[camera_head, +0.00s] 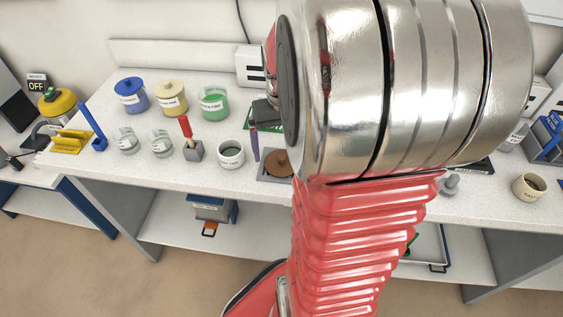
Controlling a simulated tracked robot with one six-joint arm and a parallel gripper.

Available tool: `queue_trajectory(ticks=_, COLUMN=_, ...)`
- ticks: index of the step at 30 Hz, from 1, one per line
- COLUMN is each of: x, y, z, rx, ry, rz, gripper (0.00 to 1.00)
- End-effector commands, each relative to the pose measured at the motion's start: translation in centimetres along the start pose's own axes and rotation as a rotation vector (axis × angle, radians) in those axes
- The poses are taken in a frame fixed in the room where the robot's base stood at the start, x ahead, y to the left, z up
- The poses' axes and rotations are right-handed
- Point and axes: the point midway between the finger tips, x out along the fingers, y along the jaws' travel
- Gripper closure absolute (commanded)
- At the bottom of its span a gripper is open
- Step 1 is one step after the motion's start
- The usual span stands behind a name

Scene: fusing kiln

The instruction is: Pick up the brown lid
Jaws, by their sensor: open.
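The brown lid (274,167), round with a small knob, lies on a grey tray (264,179) on the white bench. Its right side is hidden by my silver and red arm. My gripper (268,148) shows only in part, as a dark body and one slim purplish finger left of the arm. The finger points down, close to the left of the lid in the picture. My gripper is open, and the lid is not in it. The other finger is hidden, and I cannot tell its height above the lid.
A white cup (231,155) and a red-handled tool in a grey block (194,150) stand left of the lid. Blue (131,97), cream (171,100) and green (214,104) jars stand behind. A cream pot (528,187) stands far right.

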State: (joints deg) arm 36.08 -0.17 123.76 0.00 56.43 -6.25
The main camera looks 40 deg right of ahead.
Motion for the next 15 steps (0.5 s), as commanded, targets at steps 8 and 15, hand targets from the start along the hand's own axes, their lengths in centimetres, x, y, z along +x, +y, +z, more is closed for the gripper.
queue_trajectory(ticks=8, x=3.3, y=-0.2, z=-0.1, rx=0.000, ry=-0.001, rz=0.000, gripper=0.05)
queue_trajectory(ticks=15, x=3.6, y=-0.1, z=-0.1, rx=0.002, ry=0.001, rz=0.000, gripper=0.05)
